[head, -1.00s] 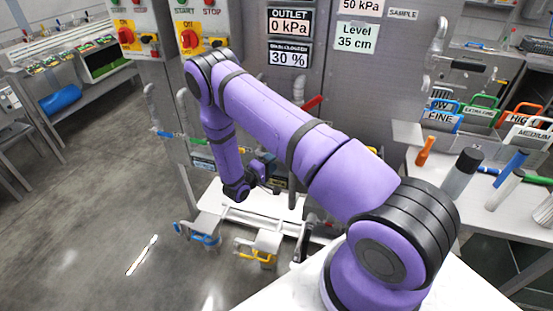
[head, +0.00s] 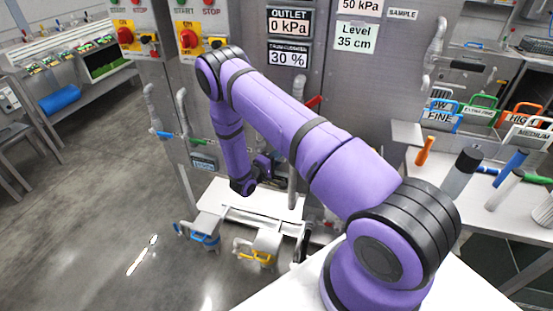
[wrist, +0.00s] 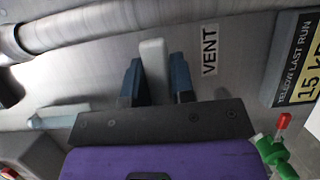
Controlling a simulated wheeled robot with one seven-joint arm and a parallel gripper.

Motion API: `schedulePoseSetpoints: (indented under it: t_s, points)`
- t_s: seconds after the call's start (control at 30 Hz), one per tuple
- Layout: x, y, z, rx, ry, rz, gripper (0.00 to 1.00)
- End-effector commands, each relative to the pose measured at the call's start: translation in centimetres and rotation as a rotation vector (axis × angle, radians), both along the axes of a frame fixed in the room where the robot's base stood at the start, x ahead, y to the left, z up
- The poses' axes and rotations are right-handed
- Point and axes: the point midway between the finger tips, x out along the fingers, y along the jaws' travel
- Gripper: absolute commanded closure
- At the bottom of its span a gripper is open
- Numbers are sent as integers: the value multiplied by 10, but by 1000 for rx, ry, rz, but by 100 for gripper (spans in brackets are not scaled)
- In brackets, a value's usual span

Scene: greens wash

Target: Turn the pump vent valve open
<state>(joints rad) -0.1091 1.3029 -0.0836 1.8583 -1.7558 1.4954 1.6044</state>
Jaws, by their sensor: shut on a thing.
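In the wrist view, a pale grey lever handle (wrist: 153,62) stands upright in the picture beside the VENT label (wrist: 209,50) on the grey panel. My gripper (wrist: 157,80) has its two dark blue fingers on either side of this handle and is shut on it. The base of the lever is hidden behind the gripper body. In the head view, my gripper (head: 268,168) is at the front of the pump panel, low and partly hidden by my arm; the vent lever cannot be made out there.
A metal pipe (wrist: 85,25) crosses the top left of the wrist view. A green valve fitting with a red tip (wrist: 275,150) is at lower right. A pale handle (wrist: 50,116) lies to the left. In the head view, a white shelf (head: 245,200) is below my gripper.

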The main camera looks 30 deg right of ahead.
Motion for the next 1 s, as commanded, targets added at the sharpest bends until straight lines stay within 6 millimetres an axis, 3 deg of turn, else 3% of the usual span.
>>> schedulePoseSetpoints:
  t_s: [0.37,1.0]
  points:
    - [1,1,9,-70,89,2,100]
    - [15,13,52,-426,543,3,100]
